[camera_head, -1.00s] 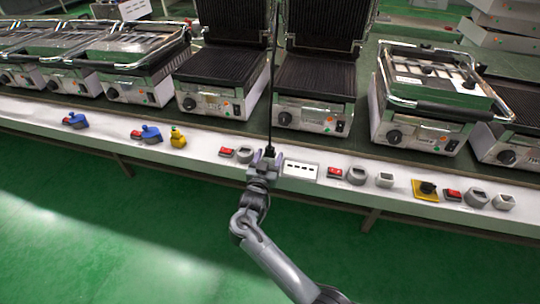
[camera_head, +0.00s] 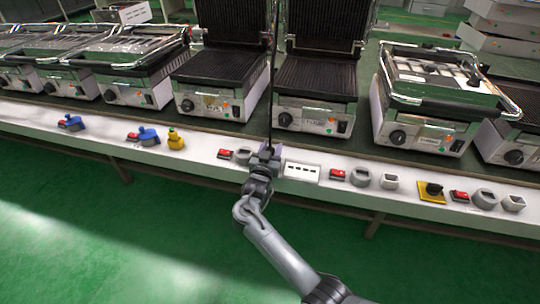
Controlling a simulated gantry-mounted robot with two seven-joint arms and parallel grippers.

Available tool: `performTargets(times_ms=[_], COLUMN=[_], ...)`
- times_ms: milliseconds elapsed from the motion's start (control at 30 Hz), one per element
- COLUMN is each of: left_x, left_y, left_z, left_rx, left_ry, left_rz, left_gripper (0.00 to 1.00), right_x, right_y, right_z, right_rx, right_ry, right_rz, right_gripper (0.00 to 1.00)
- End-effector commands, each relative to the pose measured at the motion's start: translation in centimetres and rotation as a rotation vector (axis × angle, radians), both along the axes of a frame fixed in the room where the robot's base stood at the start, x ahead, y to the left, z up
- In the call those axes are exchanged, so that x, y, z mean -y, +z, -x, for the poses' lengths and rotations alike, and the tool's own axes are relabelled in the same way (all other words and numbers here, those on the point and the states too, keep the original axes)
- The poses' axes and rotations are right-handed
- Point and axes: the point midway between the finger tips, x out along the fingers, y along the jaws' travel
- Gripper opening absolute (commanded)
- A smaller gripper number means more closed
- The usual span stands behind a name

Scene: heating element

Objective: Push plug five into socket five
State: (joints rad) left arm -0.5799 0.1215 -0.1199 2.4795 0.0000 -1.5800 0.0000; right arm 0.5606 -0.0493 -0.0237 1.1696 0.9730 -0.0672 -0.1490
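My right gripper (camera_head: 267,149) is over the white ledge in the middle of the view. A small black plug (camera_head: 268,145) appears held between its fingertips, with a thin black cable (camera_head: 271,85) rising straight up from it. The plug's tip and any socket below it are hidden by the gripper. A white panel with several dark slots (camera_head: 302,171) lies just right of the gripper. I cannot tell which opening is socket five. My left gripper is not in view.
Contact grills stand along the bench behind the ledge, including one directly behind the gripper (camera_head: 314,92). Red switches and grey fittings (camera_head: 361,177) line the ledge to the right. Blue fittings (camera_head: 148,136) and a yellow one (camera_head: 175,139) are at left. The green floor in front is clear.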

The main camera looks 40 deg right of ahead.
Motion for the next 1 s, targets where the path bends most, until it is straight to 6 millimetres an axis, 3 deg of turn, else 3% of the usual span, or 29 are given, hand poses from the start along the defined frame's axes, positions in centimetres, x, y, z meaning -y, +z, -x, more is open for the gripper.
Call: performTargets(times_ms=[33, 233, 667, 1000], left_x=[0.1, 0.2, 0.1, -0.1], left_y=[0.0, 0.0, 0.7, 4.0], left_z=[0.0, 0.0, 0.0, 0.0], left_rx=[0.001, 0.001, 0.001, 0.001], left_ry=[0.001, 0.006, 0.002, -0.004], left_rz=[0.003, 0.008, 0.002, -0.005], left_gripper=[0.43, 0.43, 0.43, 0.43], right_x=[0.0, 0.0, 0.0, 0.5], right_y=[0.0, 0.0, 0.9, 5.0], right_z=[0.0, 0.0, 0.0, 0.3], right_rx=[0.000, 0.001, 0.001, 0.001], right_ry=[0.000, 0.000, 0.000, -0.004], right_rz=[0.000, 0.000, 0.000, 0.001], right_gripper=[0.37, 0.09, 0.08, 0.08])
